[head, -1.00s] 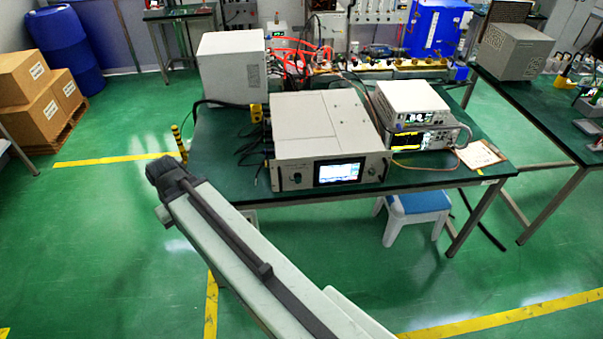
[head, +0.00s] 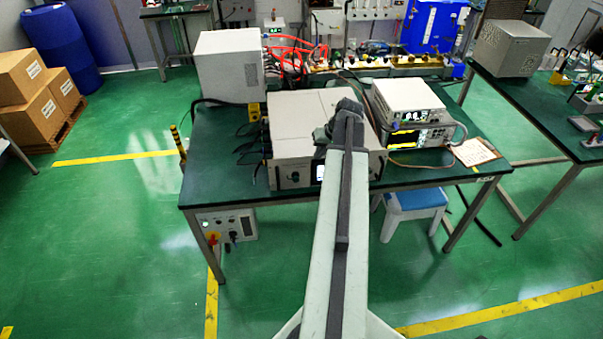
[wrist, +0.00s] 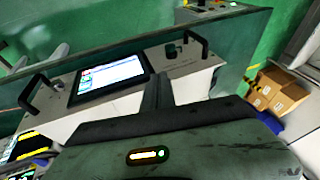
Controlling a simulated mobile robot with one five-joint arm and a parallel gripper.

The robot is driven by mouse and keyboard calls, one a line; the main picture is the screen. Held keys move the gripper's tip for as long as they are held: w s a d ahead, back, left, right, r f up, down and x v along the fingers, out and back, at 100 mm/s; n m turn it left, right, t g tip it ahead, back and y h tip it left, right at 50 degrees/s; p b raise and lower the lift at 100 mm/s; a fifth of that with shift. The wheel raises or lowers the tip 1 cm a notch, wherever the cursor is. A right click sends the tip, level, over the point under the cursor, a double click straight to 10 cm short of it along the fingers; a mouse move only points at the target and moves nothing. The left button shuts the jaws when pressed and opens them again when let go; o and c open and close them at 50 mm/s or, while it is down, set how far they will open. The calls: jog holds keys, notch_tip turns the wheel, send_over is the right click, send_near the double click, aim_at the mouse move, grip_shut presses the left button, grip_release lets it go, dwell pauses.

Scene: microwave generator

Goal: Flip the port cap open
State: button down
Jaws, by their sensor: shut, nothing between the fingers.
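The microwave generator (head: 292,120) is a light grey box on the green table. My arm crosses in front of its right part and hides most of its screen in the head view. In the wrist view its front panel (wrist: 185,62) shows tilted, with a lit screen (wrist: 108,78), a dark knob (wrist: 171,51) and two black handles. My gripper (wrist: 158,88) is shut and empty, its dark fingers over the panel in the picture; I cannot tell if they touch it. In the head view the fingertips cannot be made out. I cannot make out a port cap in either view.
Stacked instruments (head: 412,112) stand right of the generator, and a white box (head: 230,66) stands behind left. Black cables run along the generator's left side. A control box (head: 228,225) with a red-yellow switch sits below the table (head: 222,185). A blue-topped stool (head: 415,202) stands under it.

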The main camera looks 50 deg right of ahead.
jog(key=shift+f, duration=0.1)
jog(key=b, duration=0.9)
send_near(296, 179)
jog(key=d+f, duration=0.1)
jog(key=d, duration=0.1)
jog(key=d+f, duration=0.2)
jog(key=shift+w+f, duration=0.1)
jog(key=shift+w, duration=0.05)
jog(key=w+a+f+b, duration=0.2)
jog(key=b, duration=0.1)
jog(key=shift+a+f, duration=0.15)
jog(key=shift+f, duration=0.2)
jog(key=shift+r, duration=0.1)
